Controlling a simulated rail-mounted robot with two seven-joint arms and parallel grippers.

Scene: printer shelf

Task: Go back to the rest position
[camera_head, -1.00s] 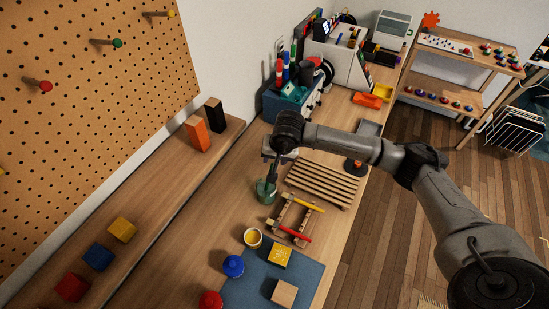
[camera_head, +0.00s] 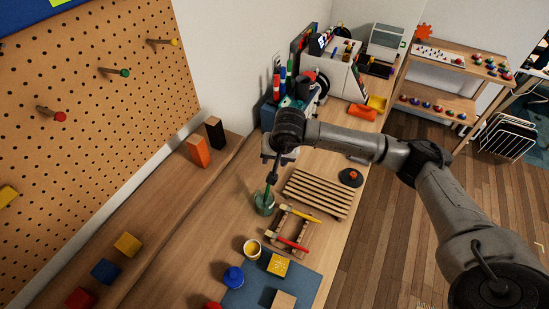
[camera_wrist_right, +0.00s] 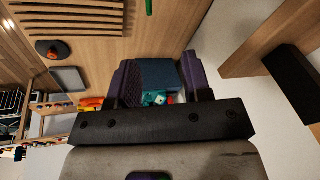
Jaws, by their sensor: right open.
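My right gripper (camera_head: 272,176) is just above and beside a green cup (camera_head: 264,205) on the wooden bench (camera_head: 195,262). A green pen (camera_head: 267,191) stands in the cup, leaning slightly. In the right wrist view my right gripper (camera_wrist_right: 160,70) has its two dark fingers apart, with nothing between them but the blue box beyond. A green pen tip (camera_wrist_right: 149,7) shows at the top edge of that view, clear of the fingers. My left gripper is not in view.
A slatted wooden rack (camera_head: 318,193) and a small frame with red and yellow pens (camera_head: 291,226) lie right of the cup. A blue organiser (camera_head: 268,112) with markers stands behind. Orange (camera_head: 199,150) and black (camera_head: 215,131) blocks stand on the left ledge.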

